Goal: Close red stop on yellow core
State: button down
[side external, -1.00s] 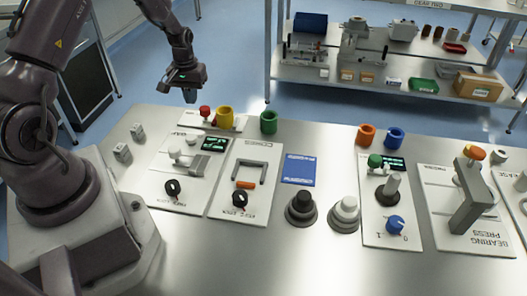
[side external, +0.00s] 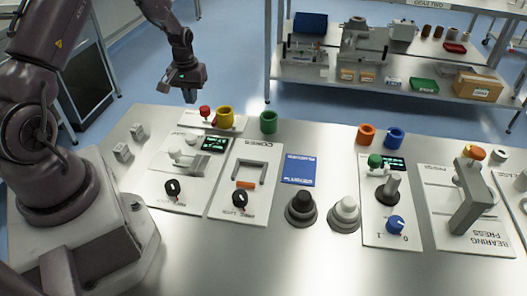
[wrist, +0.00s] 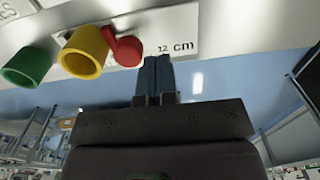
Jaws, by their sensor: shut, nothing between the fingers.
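The yellow core (side external: 224,118) is a hollow ring at the far edge of the table, on a white strip (side external: 190,121). The red stop (side external: 205,112) has a round red head and sits just left of the core. In the wrist view the red stop (wrist: 126,50) appears against or very close to the yellow core (wrist: 83,52); whether they touch I cannot tell. My gripper (side external: 188,97) hangs above and left of the stop, near the table's far edge, apart from both. Its fingers (wrist: 156,68) are shut and empty, beside the "12 cm" marking.
A green core (side external: 268,122) stands right of the yellow one. Orange (side external: 366,133) and blue (side external: 395,137) cores stand farther right. Panels with knobs and levers (side external: 182,170) cover the table in front. Beyond the far edge is open floor, then a shelf (side external: 390,80).

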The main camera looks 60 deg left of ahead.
jog(key=shift+f, duration=0.2)
jog(key=shift+f, duration=1.5)
jog(key=shift+w+d, duration=0.55)
jog(key=shift+d, duration=0.05)
dwell(0.7)
jog(key=shift+s+a, duration=0.1)
jog(key=shift+s+a, duration=0.4)
jog(key=shift+r, duration=0.15)
